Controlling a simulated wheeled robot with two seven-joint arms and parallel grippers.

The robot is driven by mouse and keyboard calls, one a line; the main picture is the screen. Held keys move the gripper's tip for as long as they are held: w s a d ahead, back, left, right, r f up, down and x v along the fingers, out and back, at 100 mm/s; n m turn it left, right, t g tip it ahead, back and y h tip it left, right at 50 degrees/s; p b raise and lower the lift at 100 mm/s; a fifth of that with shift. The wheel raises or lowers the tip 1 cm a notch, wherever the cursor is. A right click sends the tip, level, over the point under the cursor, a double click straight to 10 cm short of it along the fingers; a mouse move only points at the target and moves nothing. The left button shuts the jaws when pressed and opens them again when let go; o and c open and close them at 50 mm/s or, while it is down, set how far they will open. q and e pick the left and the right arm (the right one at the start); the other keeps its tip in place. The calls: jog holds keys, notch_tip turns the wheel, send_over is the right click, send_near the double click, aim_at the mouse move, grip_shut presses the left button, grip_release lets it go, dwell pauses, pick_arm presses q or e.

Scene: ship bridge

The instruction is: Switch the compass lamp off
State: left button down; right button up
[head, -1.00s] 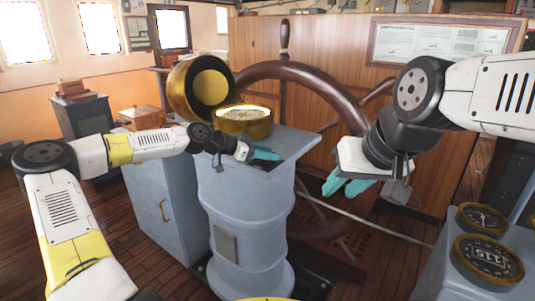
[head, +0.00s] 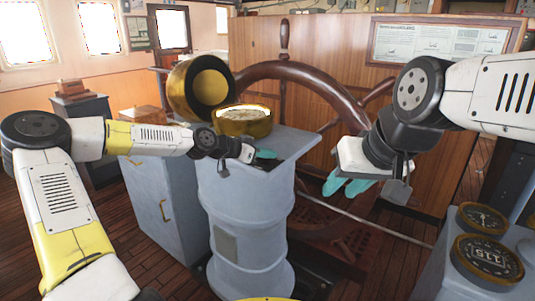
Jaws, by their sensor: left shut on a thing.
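The compass (head: 242,121) is a brass bowl with a brightly lit dial on top of the grey binnacle stand (head: 250,225). Its round brass hood (head: 198,88) is tilted open behind it to the left. My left gripper (head: 262,156) is at the stand's top, just in front of and right of the bowl. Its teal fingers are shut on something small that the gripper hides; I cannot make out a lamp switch. My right gripper (head: 346,186) hangs empty to the right of the stand, its teal fingers slightly apart.
The large wooden ship's wheel (head: 320,78) stands right behind the compass. A grey cabinet (head: 165,205) adjoins the stand on the left. A console with round gauges (head: 487,258) is at the lower right. Open deck lies between stand and console.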

pick_arm(q)
jog(key=n+t+y, duration=0.4)
jog(key=n+y, duration=0.1)
jog(key=shift+r+n, duration=0.1)
jog(key=shift+n, duration=0.3)
jog(key=shift+w+a+n+t+y, duration=0.1)
jog(key=shift+n+t+y, duration=0.25)
jog(key=shift+n+y, duration=0.65)
jog(key=shift+a+n+t+y, duration=0.1)
jog(key=shift+n+t+y, duration=0.25)
jog(key=shift+n+y, duration=0.65)
jog(key=shift+a+y, duration=0.1)
jog(key=shift+y, duration=0.3)
jog(key=c, duration=1.5)
grip_release()
jog(key=shift+w, duration=0.1)
jog(key=shift+o, duration=0.2)
jog(key=v, duration=0.7)
jog(key=shift+s, duration=0.45)
